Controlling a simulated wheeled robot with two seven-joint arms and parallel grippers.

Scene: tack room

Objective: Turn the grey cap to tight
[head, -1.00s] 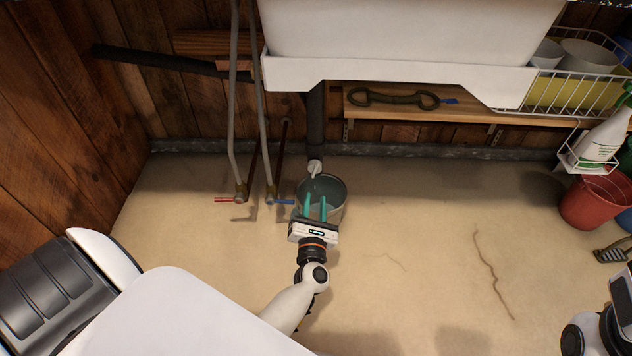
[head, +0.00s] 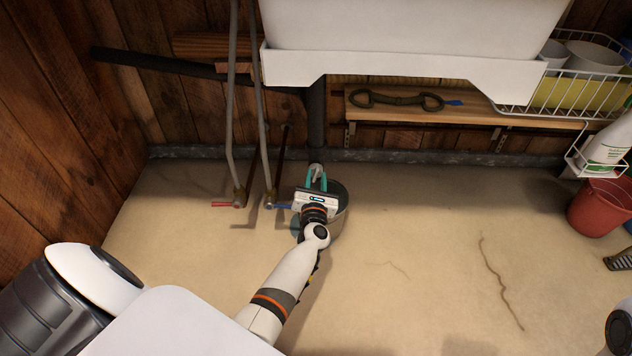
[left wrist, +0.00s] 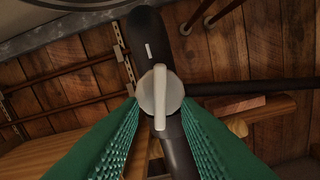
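The grey cap (left wrist: 160,92) is a round, light cap with a raised straight bar across it, on a dark drain pipe (left wrist: 147,45). In the left wrist view the bar runs nearly upright, and a short white mark on the pipe lies above it, slightly left. In the head view the cap (head: 316,169) shows low on the pipe under the white sink. My left gripper (head: 317,181) is open, its green fingers reaching to either side of the cap. In the left wrist view its fingertips (left wrist: 160,105) are close to the cap's edges; I cannot tell whether they touch.
A metal bucket (head: 340,212) stands on the floor below the pipe, partly hidden by my left gripper. Taps with a red handle (head: 226,204) and a blue handle (head: 283,206) are close at left. A red bucket (head: 597,208) stands far right. The middle floor is clear.

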